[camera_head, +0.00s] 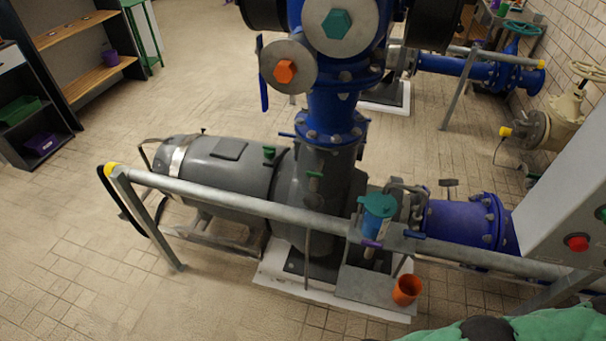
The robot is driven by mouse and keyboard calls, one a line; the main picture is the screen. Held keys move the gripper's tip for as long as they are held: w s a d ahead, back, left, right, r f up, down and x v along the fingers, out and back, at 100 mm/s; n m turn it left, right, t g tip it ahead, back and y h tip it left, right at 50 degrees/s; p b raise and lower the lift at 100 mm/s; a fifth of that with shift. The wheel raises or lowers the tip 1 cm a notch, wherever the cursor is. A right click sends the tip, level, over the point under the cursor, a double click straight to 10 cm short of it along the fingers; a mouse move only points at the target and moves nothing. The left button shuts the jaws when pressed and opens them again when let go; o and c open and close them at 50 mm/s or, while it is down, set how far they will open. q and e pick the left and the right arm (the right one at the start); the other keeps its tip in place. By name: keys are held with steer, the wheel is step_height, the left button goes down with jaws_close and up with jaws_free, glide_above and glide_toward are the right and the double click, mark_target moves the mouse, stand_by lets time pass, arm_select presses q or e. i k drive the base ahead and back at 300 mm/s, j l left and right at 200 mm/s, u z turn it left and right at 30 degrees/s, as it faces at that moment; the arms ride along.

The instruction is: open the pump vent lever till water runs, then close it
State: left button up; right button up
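The grey pump (232,165) lies on its side in the middle, with a thick blue pipe (333,105) rising from it. I cannot tell for sure which fitting is the vent lever. A small purple lever-like piece (372,244) sits below a short blue cylinder with a teal cap (377,204), near the rail. No running water is visible. An orange cup (406,290) stands on the ledge at the lower right. Neither gripper shows.
A grey guard rail (235,207) with a yellow end crosses in front of the pump. A grey cabinet (565,205) with a red button stands at right. A green and dark object (510,328) fills the bottom right edge. The tiled floor at left is clear.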

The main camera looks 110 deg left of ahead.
mark_target(314, 177)
steer(key=u, duration=3.55)
